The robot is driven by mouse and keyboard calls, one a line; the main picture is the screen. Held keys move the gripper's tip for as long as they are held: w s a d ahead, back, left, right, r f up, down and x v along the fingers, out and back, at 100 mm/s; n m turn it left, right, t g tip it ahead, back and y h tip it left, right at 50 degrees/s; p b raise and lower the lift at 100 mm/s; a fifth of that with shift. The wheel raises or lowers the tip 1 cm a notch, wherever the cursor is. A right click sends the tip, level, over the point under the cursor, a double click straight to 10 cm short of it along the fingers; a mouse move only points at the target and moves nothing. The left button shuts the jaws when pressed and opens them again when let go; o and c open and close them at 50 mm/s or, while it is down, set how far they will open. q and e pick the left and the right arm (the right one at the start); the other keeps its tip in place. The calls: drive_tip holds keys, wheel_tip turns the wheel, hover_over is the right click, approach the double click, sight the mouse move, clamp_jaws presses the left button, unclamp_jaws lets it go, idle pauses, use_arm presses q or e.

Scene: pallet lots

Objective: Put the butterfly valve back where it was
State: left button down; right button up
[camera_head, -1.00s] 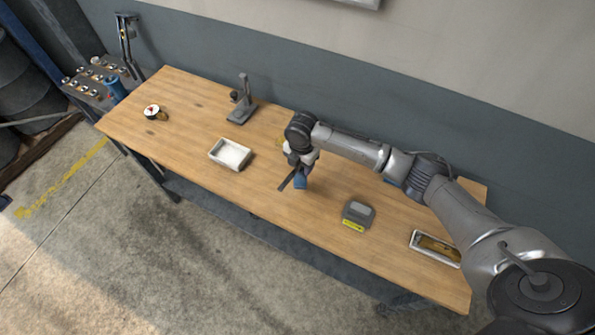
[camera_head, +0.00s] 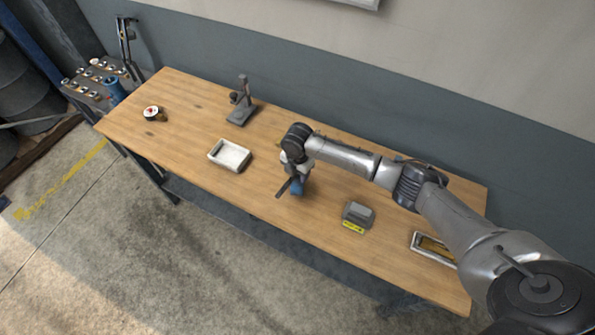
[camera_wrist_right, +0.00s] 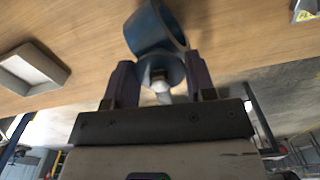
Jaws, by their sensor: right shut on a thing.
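The butterfly valve shows as a blue ring-shaped body (camera_wrist_right: 155,28) with a pale stem in the right wrist view. My right gripper (camera_wrist_right: 158,85) is shut on it, with one finger on each side of the stem end. In the head view the right gripper (camera_head: 291,182) is over the middle of the wooden table, and the blue valve (camera_head: 298,187) shows small and partly hidden beside its fingers. I cannot tell whether the valve touches the table. My left gripper is not in view.
On the wooden table (camera_head: 200,115) are a white tray (camera_head: 230,156), a dark stand (camera_head: 241,108), a small round gauge (camera_head: 153,113), a grey device with a yellow label (camera_head: 357,216) and a framed tray (camera_head: 419,243) at the right. A parts rack (camera_head: 92,82) stands beyond the left end.

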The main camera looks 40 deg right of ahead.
drive_tip(key=shift+f, duration=0.1)
drive_tip(key=o, duration=1)
